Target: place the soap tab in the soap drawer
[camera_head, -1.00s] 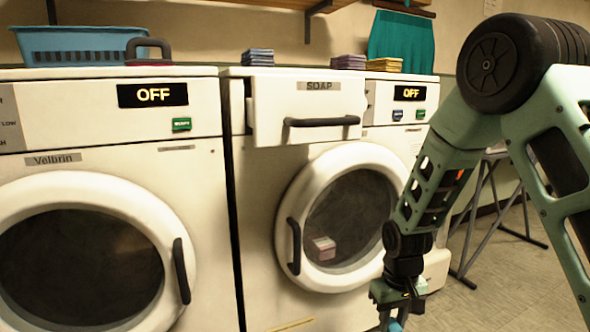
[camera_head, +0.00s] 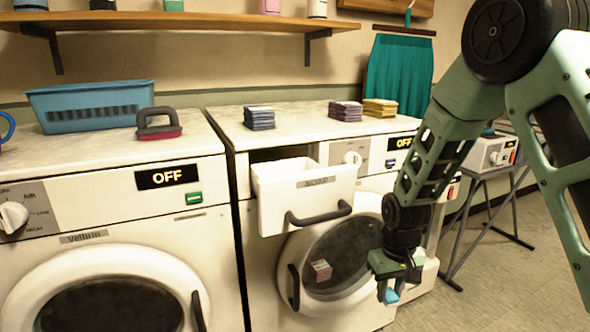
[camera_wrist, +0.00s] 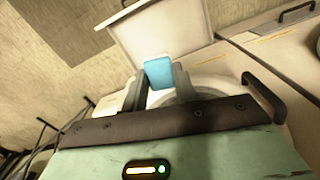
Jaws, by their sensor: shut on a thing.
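My gripper (camera_head: 388,284) is shut on a light blue block, which I take for the soap tab (camera_head: 391,297). In the wrist view the blue tab (camera_wrist: 158,73) sits between the two fingertips. The white soap drawer (camera_head: 304,212) of the right washer is pulled out, with a dark handle on its front; I see into its open top. My gripper is to the right of the drawer and lower than it in the head view, apart from it.
A pinkish block (camera_head: 321,270) shows in the round door glass (camera_head: 335,262); I cannot tell whether it is inside or reflected. Folded cloth stacks (camera_head: 345,111), a blue basket (camera_head: 90,106) and an iron-like object (camera_head: 158,124) stand on the washers. A folding stand (camera_head: 487,210) is at right.

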